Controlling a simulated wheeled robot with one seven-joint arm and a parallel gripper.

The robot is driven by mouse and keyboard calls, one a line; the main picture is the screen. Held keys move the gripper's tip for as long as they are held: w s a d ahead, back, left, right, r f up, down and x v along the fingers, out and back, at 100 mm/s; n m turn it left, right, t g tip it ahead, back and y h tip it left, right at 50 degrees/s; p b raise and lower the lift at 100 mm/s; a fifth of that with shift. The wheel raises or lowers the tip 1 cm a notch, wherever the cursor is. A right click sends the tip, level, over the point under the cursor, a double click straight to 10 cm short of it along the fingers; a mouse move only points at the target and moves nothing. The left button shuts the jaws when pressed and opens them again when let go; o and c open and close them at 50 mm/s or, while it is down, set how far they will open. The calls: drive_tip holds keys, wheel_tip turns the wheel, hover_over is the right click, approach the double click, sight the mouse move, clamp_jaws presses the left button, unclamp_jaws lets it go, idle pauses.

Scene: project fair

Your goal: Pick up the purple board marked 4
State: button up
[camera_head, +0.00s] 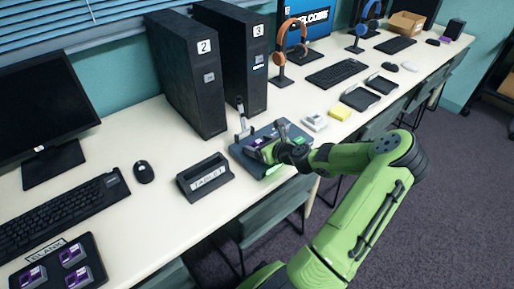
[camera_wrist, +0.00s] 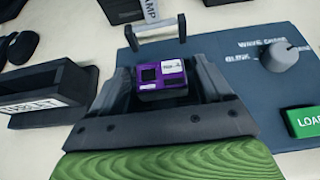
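A purple board (camera_wrist: 162,78) with a white label sits between the fingers of my gripper (camera_wrist: 163,82) in the wrist view. The label is too small to read for certain. The fingers stand on either side of the board, with a narrow dark gap showing, and look open around it. In the head view, my gripper (camera_head: 272,153) is low over a blue-grey device (camera_head: 245,160), and purple (camera_head: 256,142) shows beside it. The underside of the board is hidden.
The device has a knob (camera_wrist: 280,52), a green button (camera_wrist: 305,121) and a metal lever clamp (camera_wrist: 155,30) close behind the board. A BLANK tray (camera_head: 60,268) holds several purple boards. Computer towers (camera_head: 190,75) stand behind.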

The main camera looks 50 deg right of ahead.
drive_tip(key=c, duration=0.8)
drive_tip(key=shift+r, duration=0.1)
